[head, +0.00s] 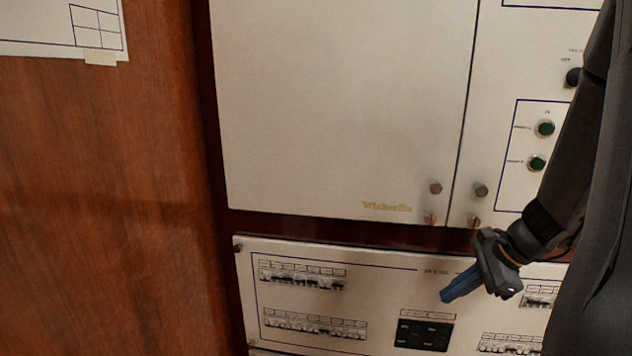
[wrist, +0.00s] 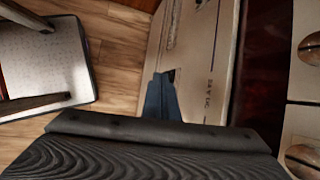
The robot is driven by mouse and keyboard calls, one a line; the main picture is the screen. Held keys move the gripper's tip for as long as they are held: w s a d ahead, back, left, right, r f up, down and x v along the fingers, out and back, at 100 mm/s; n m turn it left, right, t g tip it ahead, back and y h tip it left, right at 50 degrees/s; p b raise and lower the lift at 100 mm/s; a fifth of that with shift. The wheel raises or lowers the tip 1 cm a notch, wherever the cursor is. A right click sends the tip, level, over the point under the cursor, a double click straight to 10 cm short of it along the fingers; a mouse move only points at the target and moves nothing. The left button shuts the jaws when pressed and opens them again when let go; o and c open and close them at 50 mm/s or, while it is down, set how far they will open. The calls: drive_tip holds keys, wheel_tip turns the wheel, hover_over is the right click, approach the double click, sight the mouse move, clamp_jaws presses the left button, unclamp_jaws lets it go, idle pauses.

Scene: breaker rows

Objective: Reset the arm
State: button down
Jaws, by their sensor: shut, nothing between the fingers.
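My gripper (head: 462,284) is shut and empty, its blue fingers together. In the head view it points down and left in front of the lower breaker panel (head: 385,272). It covers a small part of that panel. My dark arm reaches it from the upper right. In the wrist view the shut blue fingertips (wrist: 160,84) show in front of the panel (wrist: 195,50); I cannot tell whether they touch it.
The panel bears breaker rows at upper left (head: 302,275) and lower left (head: 315,324), and a dark socket block (head: 423,335). A cabinet door (head: 340,100) with knobs is above. Green buttons (head: 545,128) are at right. A chair (wrist: 40,65) stands on the wooden floor.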

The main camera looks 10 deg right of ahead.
drive_tip(key=s+a+r+n+g+h+p, duration=0.1)
drive_tip(key=s+a+n, duration=0.4)
drive_tip(key=a+n, duration=0.5)
drive_tip(key=s+a+r+n+g+h+p, duration=0.2)
drive_tip(key=s+a+n, duration=0.3)
drive_tip(key=a+n, duration=0.6)
drive_tip(key=shift+s+r+g+h, duration=0.15)
drive_tip(key=shift+r+g+h, duration=0.45)
drive_tip(key=shift+r+g, duration=0.25)
drive_tip(key=shift+f, duration=0.15)
